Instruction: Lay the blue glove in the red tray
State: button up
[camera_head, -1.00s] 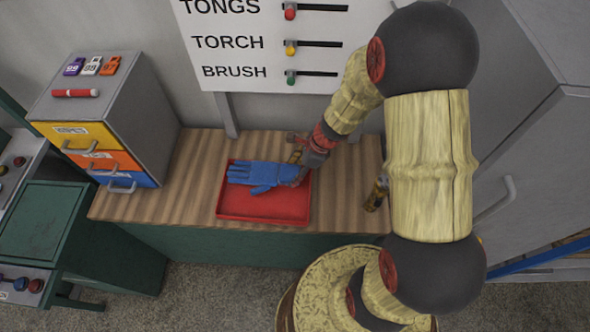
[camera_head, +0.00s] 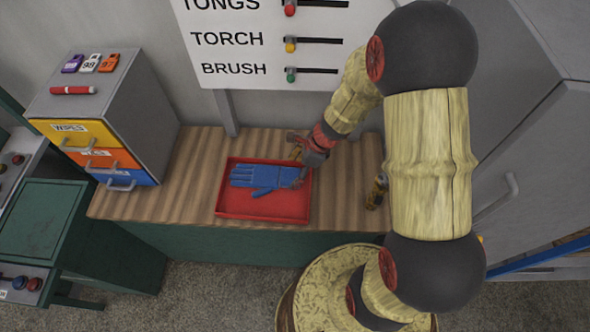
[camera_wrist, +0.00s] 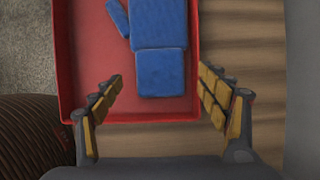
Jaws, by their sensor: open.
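The blue glove (camera_head: 262,176) lies flat in the red tray (camera_head: 262,208), its fingers toward the left in the head view. In the wrist view the glove's cuff (camera_wrist: 160,75) lies on the tray floor (camera_wrist: 88,60), inside the rim. My gripper (camera_head: 300,160) is at the tray's right back side, by the cuff end. In the wrist view my gripper (camera_wrist: 160,90) is open, its two padded fingers apart on either side of the cuff's line. Nothing is held between them. The glove's fingertips are out of the wrist view.
The tray stands on a wooden bench top (camera_head: 190,185). A drawer cabinet (camera_head: 120,110) stands to the left, with a red marker (camera_head: 74,90) and small tags on top. A dark and yellow tool (camera_head: 377,192) stands to the right. A labelled board (camera_head: 255,45) hangs behind.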

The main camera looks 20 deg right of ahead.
jog(key=shift+r, duration=0.1)
jog(key=v, duration=1.1)
jog(key=shift+r, duration=0.35)
jog(key=shift+d, duration=0.15)
